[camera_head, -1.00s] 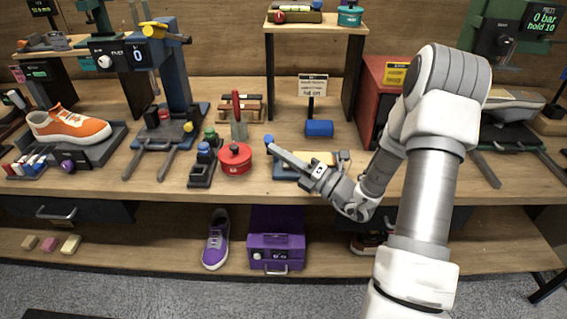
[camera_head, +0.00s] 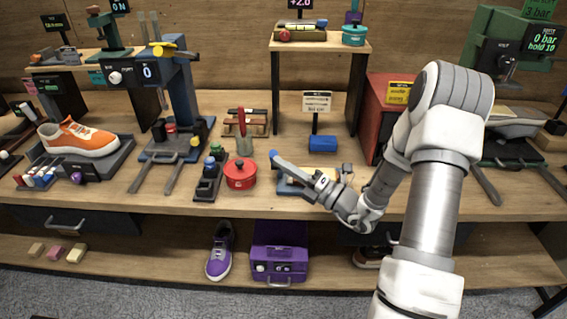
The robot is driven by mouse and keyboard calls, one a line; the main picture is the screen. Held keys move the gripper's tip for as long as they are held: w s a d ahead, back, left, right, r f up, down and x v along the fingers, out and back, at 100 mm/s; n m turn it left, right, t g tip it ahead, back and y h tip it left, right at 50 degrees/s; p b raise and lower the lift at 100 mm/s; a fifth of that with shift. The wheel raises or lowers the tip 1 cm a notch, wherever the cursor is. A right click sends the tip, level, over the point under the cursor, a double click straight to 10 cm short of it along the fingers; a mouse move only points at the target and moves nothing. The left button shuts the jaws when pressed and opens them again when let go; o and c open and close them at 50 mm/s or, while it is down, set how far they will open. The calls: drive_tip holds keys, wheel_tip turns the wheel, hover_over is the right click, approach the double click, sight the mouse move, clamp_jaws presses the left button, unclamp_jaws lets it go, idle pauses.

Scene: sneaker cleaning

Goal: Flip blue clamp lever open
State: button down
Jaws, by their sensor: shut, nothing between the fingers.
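A small blue knob (camera_head: 274,155), which looks like the end of the blue clamp lever, shows at the tip of my gripper. My gripper (camera_head: 283,162) is shut and empty, reaching in from the right with its fingers pointing left and slightly up. Its tip overlaps the knob in the picture; I cannot tell whether they touch. Below and behind the fingers is a low dark blue-grey base (camera_head: 288,188) with a pale yellow piece on it. My gripper and wrist hide most of this base and the rest of the lever.
A red lidded pot (camera_head: 240,175) stands just left of the base, and a dark stand with green and blue knobs (camera_head: 208,180) is beyond it. A red cabinet (camera_head: 385,95) stands behind my arm.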

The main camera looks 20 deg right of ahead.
drive_tip(key=w+d+r+m+g+h+p, duration=0.3)
drive_tip(key=w+m+p, duration=0.5)
drive_tip(key=p, duration=1.2)
drive_tip(key=shift+w+d+r+g+p, duration=0.3)
drive_tip(key=shift+w+r+g, duration=0.35)
drive_tip(key=shift+w, duration=0.7)
drive_tip(key=shift+f, duration=0.1)
drive_tip(key=s+d+r+p, duration=0.1)
drive_tip(key=s+d+r, duration=0.4)
drive_tip(key=s, duration=0.5)
drive_tip(key=shift+d+r, duration=0.25)
drive_tip(key=shift+d, duration=0.3)
